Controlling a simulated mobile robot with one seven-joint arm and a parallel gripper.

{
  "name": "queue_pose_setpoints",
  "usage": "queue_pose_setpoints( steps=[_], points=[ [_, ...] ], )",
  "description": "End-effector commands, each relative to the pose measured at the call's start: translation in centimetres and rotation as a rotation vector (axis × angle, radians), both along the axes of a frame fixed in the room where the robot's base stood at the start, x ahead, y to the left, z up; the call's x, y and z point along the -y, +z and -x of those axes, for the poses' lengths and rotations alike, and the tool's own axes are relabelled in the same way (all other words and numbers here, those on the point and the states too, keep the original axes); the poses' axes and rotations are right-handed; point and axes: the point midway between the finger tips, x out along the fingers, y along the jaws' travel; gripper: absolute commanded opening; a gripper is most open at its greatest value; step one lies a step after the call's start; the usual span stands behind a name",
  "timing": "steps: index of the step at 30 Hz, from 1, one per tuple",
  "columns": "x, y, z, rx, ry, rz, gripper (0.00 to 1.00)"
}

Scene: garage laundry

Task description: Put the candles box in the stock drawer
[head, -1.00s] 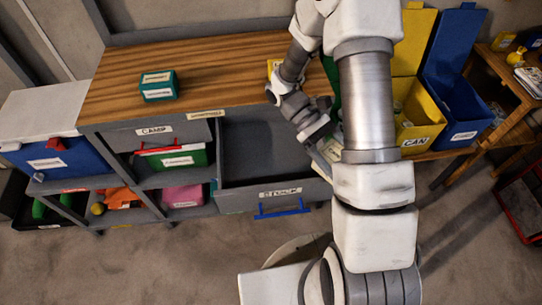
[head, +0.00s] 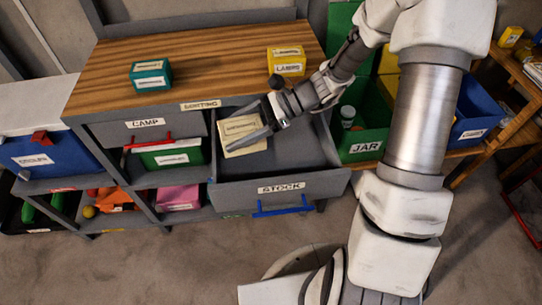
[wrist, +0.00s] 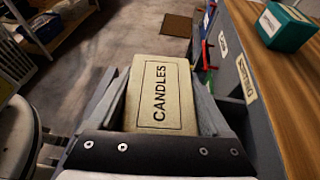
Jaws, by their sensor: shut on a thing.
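The candles box (head: 240,133) is cream coloured, and its "CANDLES" label reads clearly in the wrist view (wrist: 160,95). My gripper (head: 250,131) is shut on it, with one finger on each side. In the head view the box appears over the left part of the open stock drawer (head: 310,165). The drawer is grey, pulled out, with a "STOCK" label and a blue handle (head: 283,208) on its front. The part of the drawer floor that shows looks empty. I cannot tell how high the box is above the drawer floor.
A teal box (head: 151,75) and a yellow "LAMPS" box (head: 287,61) stand on the wooden bench top (head: 210,60). The closed camp drawer (head: 147,127) is left of the stock drawer. A green "JAR" bin (head: 367,140) stands close on the right.

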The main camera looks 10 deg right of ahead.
Motion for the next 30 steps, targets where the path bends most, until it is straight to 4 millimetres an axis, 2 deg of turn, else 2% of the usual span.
queue_pose_setpoints(
  steps=[1, 7, 15, 20, 27, 30],
  points=[
    [-0.1, -1.0, -0.7, 0.001, -0.042, -0.001, 0.19],
    [-0.2, -2.2, -2.1, -0.002, -0.121, -0.002, 0.19],
    [-0.2, -6.8, -2.1, -0.002, -0.123, -0.003, 0.19],
    [-0.2, -7.8, -2.2, 0.001, -0.122, -0.002, 0.19],
    [-0.2, -11.0, -2.1, -0.001, -0.121, -0.003, 0.19],
    [-0.2, -11.2, -2.1, 0.002, -0.12, -0.002, 0.19]
  ],
)
